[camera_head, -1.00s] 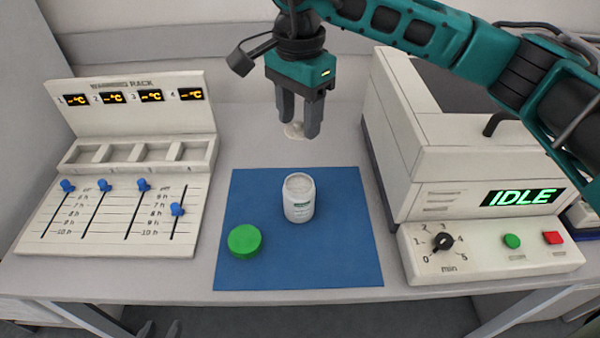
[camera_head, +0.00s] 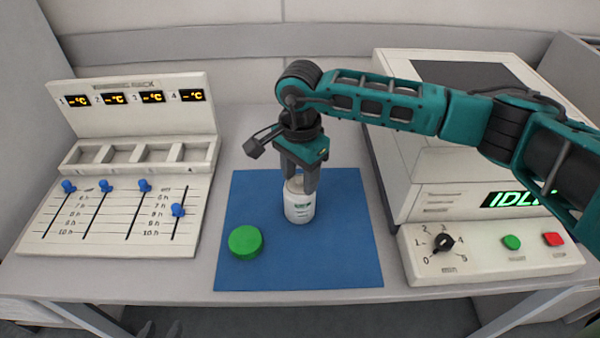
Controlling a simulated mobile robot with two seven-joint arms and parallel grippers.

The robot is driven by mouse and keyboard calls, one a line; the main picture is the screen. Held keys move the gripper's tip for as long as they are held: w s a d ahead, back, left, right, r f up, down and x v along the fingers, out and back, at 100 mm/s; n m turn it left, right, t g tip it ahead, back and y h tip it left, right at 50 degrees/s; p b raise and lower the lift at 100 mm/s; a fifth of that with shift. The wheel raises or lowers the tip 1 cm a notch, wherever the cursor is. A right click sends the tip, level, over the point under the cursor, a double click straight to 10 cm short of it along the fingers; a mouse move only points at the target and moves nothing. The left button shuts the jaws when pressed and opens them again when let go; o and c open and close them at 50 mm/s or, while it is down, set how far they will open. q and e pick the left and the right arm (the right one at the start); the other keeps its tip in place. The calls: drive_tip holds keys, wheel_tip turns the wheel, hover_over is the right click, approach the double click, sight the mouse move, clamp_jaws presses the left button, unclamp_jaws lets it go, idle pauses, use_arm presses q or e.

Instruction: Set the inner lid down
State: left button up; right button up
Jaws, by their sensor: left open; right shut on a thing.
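A white jar (camera_head: 299,211) with a printed label stands upright on a blue mat (camera_head: 345,260). My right gripper (camera_head: 299,189) points down at the jar's mouth, one finger at each side of its top. It is shut on the pale inner lid, which the fingers and the jar's top mostly hide; I cannot tell whether it touches the rim. A green screw cap (camera_head: 245,241) lies on the mat at the jar's front left. My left gripper (camera_head: 158,331) shows only as dark fingertips at the bottom edge, below the table front, open and empty.
A warming rack (camera_head: 140,120) with empty slots and blue sliders stands at the left. A white machine (camera_head: 425,190) with an IDLE display, dial and buttons stands at the right, partly behind my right arm. The mat's front and right parts are clear.

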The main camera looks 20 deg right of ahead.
sight(300, 180)
drive_tip(key=shift+f, duration=0.15)
drive_tip(key=shift+s+f+b, duration=0.1)
drive_tip(key=shift+f+b, duration=0.2)
drive_tip(key=shift+s+f+b, duration=0.2)
drive_tip(key=shift+f+b, duration=0.25)
drive_tip(key=o, duration=0.6)
drive_tip(key=shift+c, duration=0.2)
drive_tip(key=o, duration=0.4)
drive_tip(key=shift+w, duration=0.1)
drive_tip(key=shift+o, duration=0.2)
drive_tip(key=shift+r+p, duration=0.5)
drive_tip(key=shift+p, duration=0.1)
wheel_tip(300, 180, up, 13)
drive_tip(key=shift+w+f, duration=0.2)
